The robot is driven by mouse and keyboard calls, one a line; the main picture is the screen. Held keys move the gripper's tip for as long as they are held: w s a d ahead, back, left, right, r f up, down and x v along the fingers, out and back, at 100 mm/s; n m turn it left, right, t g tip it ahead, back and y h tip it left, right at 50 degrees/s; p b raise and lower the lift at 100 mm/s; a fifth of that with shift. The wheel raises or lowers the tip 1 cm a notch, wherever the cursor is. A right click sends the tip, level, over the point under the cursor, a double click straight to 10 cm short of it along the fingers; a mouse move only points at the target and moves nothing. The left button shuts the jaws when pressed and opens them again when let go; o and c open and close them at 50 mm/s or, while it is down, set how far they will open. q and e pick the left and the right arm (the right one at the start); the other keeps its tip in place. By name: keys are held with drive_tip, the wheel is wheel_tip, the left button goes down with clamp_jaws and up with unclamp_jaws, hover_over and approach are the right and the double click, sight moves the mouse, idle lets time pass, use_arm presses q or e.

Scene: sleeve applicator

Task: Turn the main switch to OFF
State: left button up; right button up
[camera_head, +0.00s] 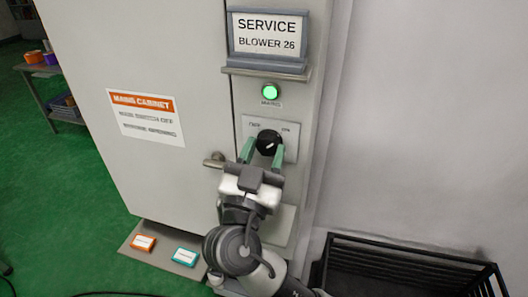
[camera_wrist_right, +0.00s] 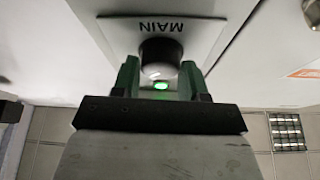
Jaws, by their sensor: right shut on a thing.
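The main switch is a black round knob (camera_head: 268,142) on a light plate (camera_head: 291,143) on the cabinet's front column. It has a short white pointer mark that seems to slant to the upper right. The small labels above the knob are too blurred to read. My right gripper (camera_head: 263,152) has its green fingers on either side of the knob and is shut on it. The right wrist view also shows the knob (camera_wrist_right: 160,52) between the fingers, with the word MAIN upside down above it. My left gripper is not in view.
A lit green lamp (camera_head: 271,91) sits above the switch, under a sign reading SERVICE BLOWER 26 (camera_head: 267,35). A door handle (camera_head: 213,160) sticks out just left of my gripper. A black crate (camera_head: 410,254) stands at the lower right. Two small boxes lie on a low ledge (camera_head: 163,254).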

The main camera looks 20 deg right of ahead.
drive_tip(key=shift+n+t+y, duration=0.3)
drive_tip(key=shift+n, duration=0.2)
drive_tip(key=shift+f+n+y+b, duration=0.1)
drive_tip(key=shift+n+y+b, duration=0.25)
drive_tip(key=shift+n, duration=0.55)
drive_tip(key=shift+s+n+t+y, duration=0.1)
drive_tip(key=shift+n+t+y, duration=0.55)
drive_tip(key=shift+n, duration=0.55)
drive_tip(key=n+y, duration=0.1)
drive_tip(key=n, duration=0.1)
drive_tip(key=shift+n+p, duration=0.3)
drive_tip(key=n, duration=0.1)
drive_tip(key=n+y+p, duration=0.1)
drive_tip(key=shift+d+r+n+t+y, duration=0.1)
drive_tip(key=shift+r+n+t+y, duration=0.15)
drive_tip(key=shift+r+n+y, duration=0.05)
drive_tip(key=n+y+p, duration=0.1)
drive_tip(key=n+p, duration=0.2)
drive_tip(key=p, duration=0.1)
drive_tip(key=n+g+y+p, duration=0.1)
drive_tip(key=n+p, duration=0.3)
drive_tip(key=n+y+p, duration=0.2)
drive_tip(key=n+p, duration=0.2)
drive_tip(key=shift+r+g+p, duration=0.2)
drive_tip(key=shift+g+p, duration=0.1)
drive_tip(key=shift+f+n+g+p, duration=0.25)
drive_tip(key=shift+n+g+p, duration=0.05)
drive_tip(key=shift+n+p, duration=0.7)
